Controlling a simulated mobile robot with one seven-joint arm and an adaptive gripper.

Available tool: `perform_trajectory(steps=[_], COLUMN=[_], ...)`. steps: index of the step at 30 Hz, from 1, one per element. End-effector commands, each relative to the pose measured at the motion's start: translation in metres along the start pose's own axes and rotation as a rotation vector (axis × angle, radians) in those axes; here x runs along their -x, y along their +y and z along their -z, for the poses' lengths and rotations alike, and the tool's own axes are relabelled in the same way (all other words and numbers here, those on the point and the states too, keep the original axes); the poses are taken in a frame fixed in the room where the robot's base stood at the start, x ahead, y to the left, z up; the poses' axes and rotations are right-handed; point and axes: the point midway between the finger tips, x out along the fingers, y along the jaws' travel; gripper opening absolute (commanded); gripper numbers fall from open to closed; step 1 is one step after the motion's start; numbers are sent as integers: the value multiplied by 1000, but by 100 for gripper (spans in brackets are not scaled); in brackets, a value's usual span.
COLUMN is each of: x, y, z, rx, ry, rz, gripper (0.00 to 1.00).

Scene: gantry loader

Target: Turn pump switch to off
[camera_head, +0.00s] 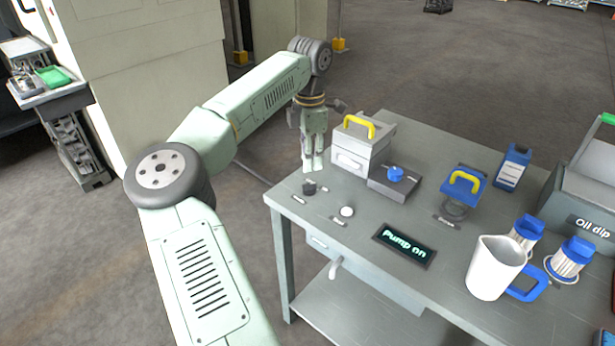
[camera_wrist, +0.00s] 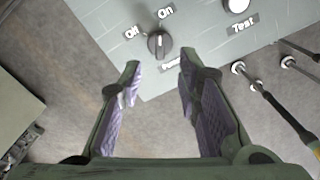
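The pump switch (camera_head: 309,188) is a small dark rotary knob at the near left corner of the grey workbench. In the wrist view the knob (camera_wrist: 159,45) has a light pointer line and labels reading Off to its upper left and On above it. The pointer's line looks closer to On. The display (camera_head: 404,246) on the bench reads "Pump on". My gripper (camera_head: 313,167) points down just above and behind the knob. In the wrist view my gripper (camera_wrist: 158,76) is open and empty, its fingertips short of the knob and apart from it.
A white Test button (camera_head: 347,211) sits right of the knob. A grey box with a yellow handle (camera_head: 359,128) stands close beside my gripper. A blue knob (camera_head: 395,173), a white jug (camera_head: 495,267) and filters (camera_head: 568,262) are farther right.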

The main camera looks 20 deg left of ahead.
Motion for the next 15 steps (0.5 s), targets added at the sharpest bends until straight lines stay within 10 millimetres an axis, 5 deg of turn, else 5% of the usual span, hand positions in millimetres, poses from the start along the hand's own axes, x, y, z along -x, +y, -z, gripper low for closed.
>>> perform_trajectory(steps=[9,15], x=[-57,-75], y=[-1,-1], z=[-1,-1], rx=[0,-1], ry=[-3,-4], rz=[4,2], gripper=[31,31])
